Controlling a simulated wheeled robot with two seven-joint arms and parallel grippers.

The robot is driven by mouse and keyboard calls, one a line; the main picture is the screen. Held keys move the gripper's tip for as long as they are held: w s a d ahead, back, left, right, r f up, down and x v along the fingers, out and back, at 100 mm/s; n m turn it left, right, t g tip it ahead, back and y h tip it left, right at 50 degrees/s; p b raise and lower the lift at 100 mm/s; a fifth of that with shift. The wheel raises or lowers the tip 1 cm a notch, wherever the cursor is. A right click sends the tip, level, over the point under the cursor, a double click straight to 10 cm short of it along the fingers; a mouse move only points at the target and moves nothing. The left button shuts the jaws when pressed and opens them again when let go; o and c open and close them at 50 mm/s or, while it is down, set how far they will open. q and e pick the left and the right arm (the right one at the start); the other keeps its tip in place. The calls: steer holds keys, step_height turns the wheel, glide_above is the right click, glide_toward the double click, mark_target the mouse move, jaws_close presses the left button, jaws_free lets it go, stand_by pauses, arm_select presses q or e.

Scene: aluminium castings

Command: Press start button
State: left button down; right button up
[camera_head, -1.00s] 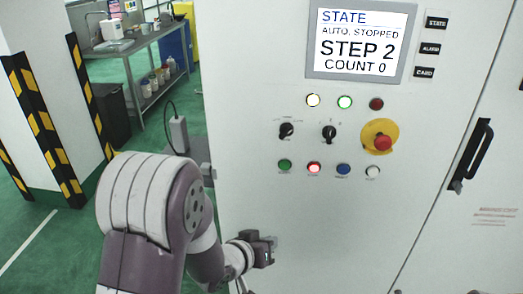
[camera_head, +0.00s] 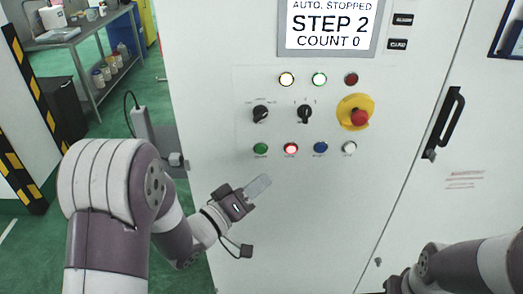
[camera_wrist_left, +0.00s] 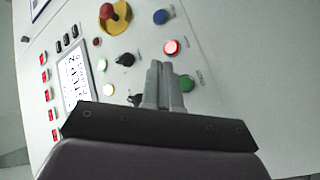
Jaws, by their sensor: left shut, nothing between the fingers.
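The green button (camera_head: 260,148) is the leftmost of the lower button row on the white cabinet front; its label is too small to read. My left gripper (camera_head: 260,185) is shut and empty, below the green button and apart from it in the head view. In the left wrist view, the shut fingers (camera_wrist_left: 163,85) point up towards the buttons, with the green button (camera_wrist_left: 187,83) just to their right. My right arm (camera_head: 465,262) comes in at the lower right; its fingers do not show.
A lit red button (camera_head: 290,149), a blue button (camera_head: 321,147) and a white button (camera_head: 349,148) share the row. Above are two black knobs, a red emergency stop (camera_head: 359,117) and lamps. The screen (camera_head: 328,25) reads STEP 2, COUNT 0. A door handle (camera_head: 444,124) stands right.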

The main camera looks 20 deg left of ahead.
mark_target(261, 149)
arm_select(q)
steer(key=shift+w+a, duration=0.4)
steer(key=shift+w, duration=0.75)
steer(key=shift+w+a, duration=0.35)
steer(key=shift+w, duration=0.8)
steer(key=shift+w+a, duration=0.4)
steer(key=shift+w, duration=0.75)
steer(key=shift+w+a, duration=0.1)
steer(key=shift+w, duration=0.3)
steer(key=shift+w+a, duration=0.1)
steer(key=shift+w, duration=0.25)
steer(key=shift+s+d, duration=0.2)
steer(key=shift+s, duration=0.6)
